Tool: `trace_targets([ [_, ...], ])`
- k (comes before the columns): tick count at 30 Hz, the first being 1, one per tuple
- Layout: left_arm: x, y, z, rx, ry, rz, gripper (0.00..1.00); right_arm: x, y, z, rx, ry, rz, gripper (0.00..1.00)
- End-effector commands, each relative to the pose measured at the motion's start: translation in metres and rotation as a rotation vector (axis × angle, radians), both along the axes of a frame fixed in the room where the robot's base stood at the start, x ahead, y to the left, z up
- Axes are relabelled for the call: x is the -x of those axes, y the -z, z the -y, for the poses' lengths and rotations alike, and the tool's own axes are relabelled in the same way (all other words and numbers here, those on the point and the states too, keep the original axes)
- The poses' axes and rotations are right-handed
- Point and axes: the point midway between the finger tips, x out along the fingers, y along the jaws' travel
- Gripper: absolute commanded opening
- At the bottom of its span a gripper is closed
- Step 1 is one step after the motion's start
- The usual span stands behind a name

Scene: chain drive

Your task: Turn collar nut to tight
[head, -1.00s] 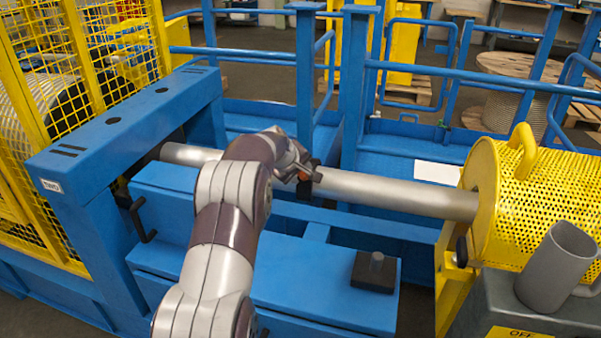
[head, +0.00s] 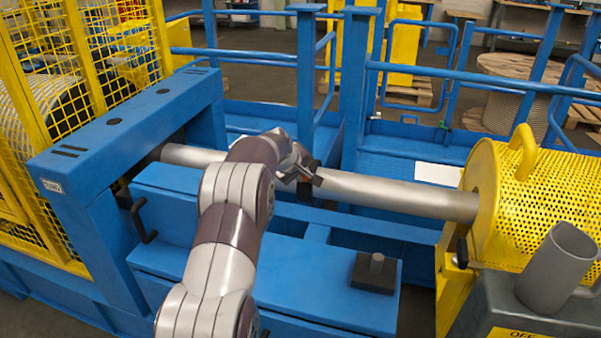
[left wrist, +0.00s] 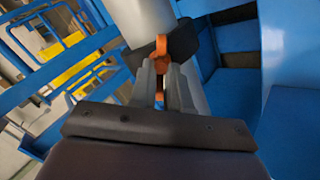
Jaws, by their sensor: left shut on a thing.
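A grey shaft (head: 390,192) runs from the blue frame on the left to the yellow guard on the right. A dark collar (left wrist: 184,40) sits at the shaft in the left wrist view, with an orange piece (left wrist: 161,44) against it. I take these to be the collar nut and its grip lug, but their full shape is hidden. My left gripper (left wrist: 163,72) is shut on the orange piece. In the head view my left gripper (head: 304,174) is at the middle of the shaft and hides most of the collar. My right gripper is not in view.
A yellow perforated guard (head: 555,195) covers the shaft's right end. A blue crossbeam (head: 135,120) stands on the left. A dark block with a peg (head: 374,275) sits on the blue deck below the shaft. Blue rails (head: 450,72) run behind.

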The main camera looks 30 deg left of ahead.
Motion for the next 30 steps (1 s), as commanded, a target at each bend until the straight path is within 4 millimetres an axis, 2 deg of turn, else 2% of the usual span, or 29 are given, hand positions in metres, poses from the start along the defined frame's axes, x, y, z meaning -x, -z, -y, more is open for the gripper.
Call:
trace_targets([
  [30, -0.0019, -0.0016, 0.003, -0.62, 0.639, -0.149, 0.0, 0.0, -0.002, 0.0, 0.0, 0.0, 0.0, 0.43],
])
